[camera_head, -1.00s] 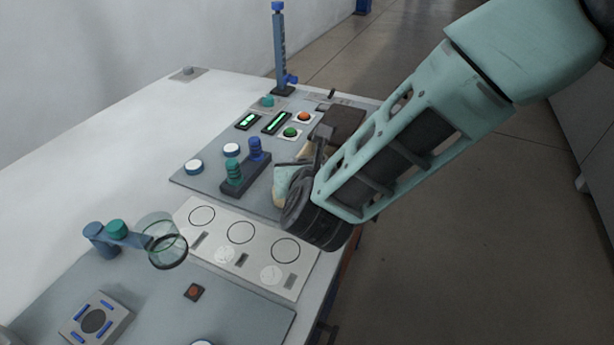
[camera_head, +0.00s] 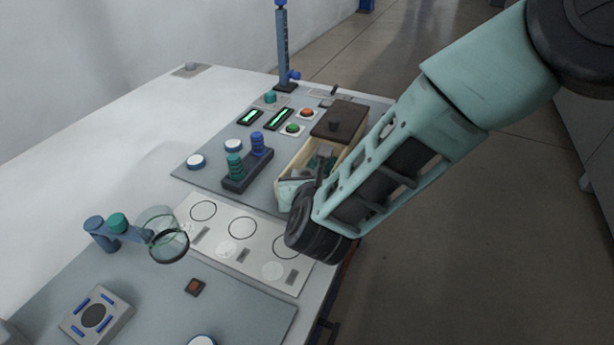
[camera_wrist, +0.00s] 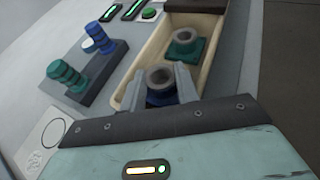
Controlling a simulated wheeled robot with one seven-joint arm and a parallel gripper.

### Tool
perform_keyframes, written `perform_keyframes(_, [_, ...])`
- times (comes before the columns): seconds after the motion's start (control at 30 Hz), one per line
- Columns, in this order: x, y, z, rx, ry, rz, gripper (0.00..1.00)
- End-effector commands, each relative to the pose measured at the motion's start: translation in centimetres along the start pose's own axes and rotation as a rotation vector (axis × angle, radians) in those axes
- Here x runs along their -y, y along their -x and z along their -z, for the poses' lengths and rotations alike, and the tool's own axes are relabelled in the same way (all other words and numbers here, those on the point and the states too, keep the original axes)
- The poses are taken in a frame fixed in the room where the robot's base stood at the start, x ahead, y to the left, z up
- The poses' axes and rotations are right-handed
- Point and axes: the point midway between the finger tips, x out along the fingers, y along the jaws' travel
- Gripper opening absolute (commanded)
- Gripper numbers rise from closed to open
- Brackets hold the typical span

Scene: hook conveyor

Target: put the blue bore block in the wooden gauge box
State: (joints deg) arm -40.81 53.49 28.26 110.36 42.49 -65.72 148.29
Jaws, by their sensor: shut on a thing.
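The wooden gauge box (camera_head: 299,157) stands at the right edge of the table, a pale open tray with a dark lid piece over its far end. In the wrist view the box (camera_wrist: 211,75) holds a green bore block (camera_wrist: 184,47) toward the far end. My gripper (camera_wrist: 161,80) is shut on the blue bore block (camera_wrist: 160,99), which has a grey ring on top. The blue block is over or within the near part of the box; I cannot tell whether it touches the floor. In the head view my gripper (camera_head: 318,178) is at the box, partly hidden by my arm.
A rack with green and blue ringed plugs (camera_head: 247,170) stands close left of the box. A magnifier (camera_head: 163,235) and a plate with circles (camera_head: 240,233) are nearer. A blue post (camera_head: 283,50) rises behind. The white table at left is clear.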

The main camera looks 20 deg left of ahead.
Motion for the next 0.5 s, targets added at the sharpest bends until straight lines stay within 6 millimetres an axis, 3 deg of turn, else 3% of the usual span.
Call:
perform_keyframes(0.3, [0.02,-0.15,0.33,0.001,0.0,0.0,0.0])
perform_keyframes(0.33, [0.04,-0.16,0.43,-0.001,0.0,0.001,0.4])
perform_keyframes(0.4, [0.11,-0.18,0.46,-0.002,0.001,0.002,0.53])
perform_keyframes(0.5, [0.25,-0.22,0.54,-0.003,0.001,0.005,0.53])
